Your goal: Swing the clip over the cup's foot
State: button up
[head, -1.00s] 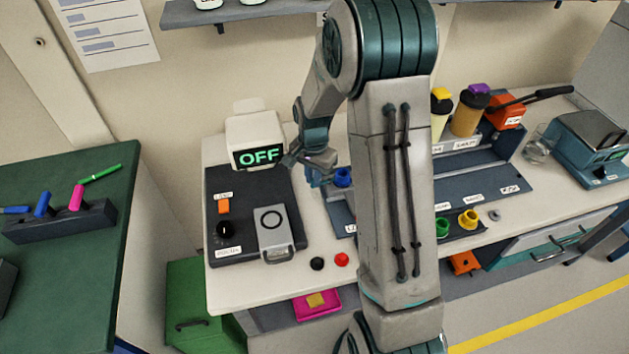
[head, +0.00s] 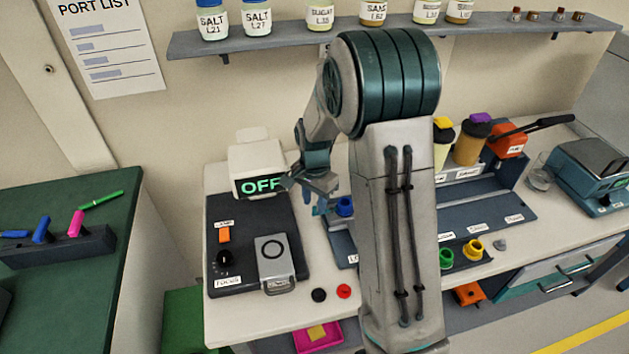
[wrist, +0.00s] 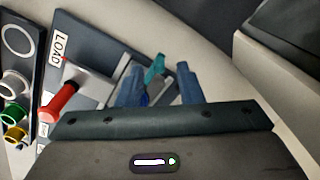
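My gripper (head: 318,207) points down beside the blue cup (head: 344,206), which stands at the left end of the dark rack on the bench. In the wrist view, my gripper (wrist: 160,84) has its two blue fingers apart. A teal piece (wrist: 154,68) shows between them, nearer the left finger; I cannot tell whether it touches or whether it is the clip. Part of something blue, perhaps the cup, shows low between the fingers, mostly hidden. A red-handled lever (wrist: 62,100) lies on the plate marked LOAD (wrist: 88,48), left of the fingers. The cup's foot is hidden.
The box reading OFF (head: 262,184) and the dark panel (head: 240,268) with a grey block (head: 274,262) stand left of my gripper. Green (head: 446,258) and yellow (head: 473,249) cups sit right of my arm. A shelf of jars (head: 400,32) runs above.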

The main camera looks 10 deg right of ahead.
notch_tip(320, 180, up, 12)
jog(key=b, duration=0.1)
jog(key=shift+r, duration=0.15)
dwell(0.4)
jog(key=s+r+n+t, duration=0.3)
jog(key=s+n, duration=0.7)
jog(key=s, duration=1.2)
jog(key=shift+s+d+r+n, duration=0.2)
jog(key=shift+s+n, duration=0.1)
jog(key=shift+s, duration=0.1)
